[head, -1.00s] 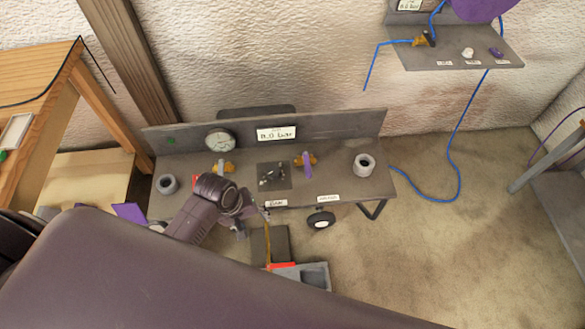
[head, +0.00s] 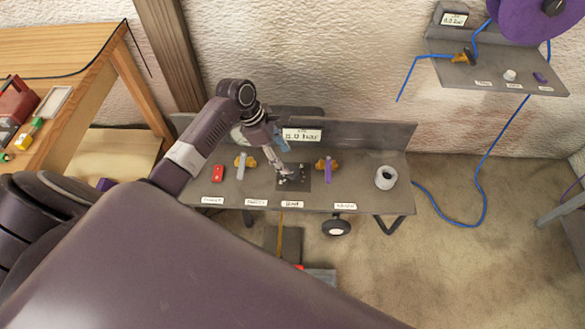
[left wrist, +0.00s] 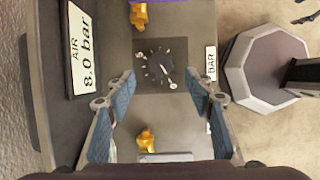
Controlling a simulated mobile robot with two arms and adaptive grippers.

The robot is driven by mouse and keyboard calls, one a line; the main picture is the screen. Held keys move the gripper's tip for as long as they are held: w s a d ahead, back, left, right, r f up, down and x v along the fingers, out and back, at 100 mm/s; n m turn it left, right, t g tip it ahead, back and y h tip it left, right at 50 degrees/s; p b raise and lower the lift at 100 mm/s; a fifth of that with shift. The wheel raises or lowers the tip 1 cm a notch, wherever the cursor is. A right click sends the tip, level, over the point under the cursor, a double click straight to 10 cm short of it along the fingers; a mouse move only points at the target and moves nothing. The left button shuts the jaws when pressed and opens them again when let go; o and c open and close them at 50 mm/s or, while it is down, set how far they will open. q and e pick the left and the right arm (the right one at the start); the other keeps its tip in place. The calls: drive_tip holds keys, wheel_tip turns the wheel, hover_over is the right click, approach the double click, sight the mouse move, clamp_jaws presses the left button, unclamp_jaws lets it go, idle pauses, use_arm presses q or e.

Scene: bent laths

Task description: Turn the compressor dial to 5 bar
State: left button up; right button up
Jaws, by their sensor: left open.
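The compressor dial (left wrist: 156,68) is a dark knob ringed by pale marks on a dark square plate; in the head view (head: 280,185) my left gripper partly covers it. The sign (left wrist: 84,48) beside it reads "AIR 8.0 bar"; it also stands at the panel's back in the head view (head: 301,135). My left gripper (head: 291,175) points down over the dial. In the left wrist view its two blue-padded fingers (left wrist: 160,90) are apart and empty, with the dial beyond and between the tips. Contact cannot be told. My right gripper is not in view.
A red switch (head: 218,173) and a grey ring (head: 385,177) sit farther out on the panel. A wooden table (head: 70,60) stands at the left. A blue hose (head: 485,180) lies at the right.

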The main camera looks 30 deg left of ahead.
sight(294, 171)
use_arm(q)
drive_tip(key=x, duration=0.7)
drive_tip(key=shift+s, duration=0.1)
drive_tip(key=c, duration=1.1)
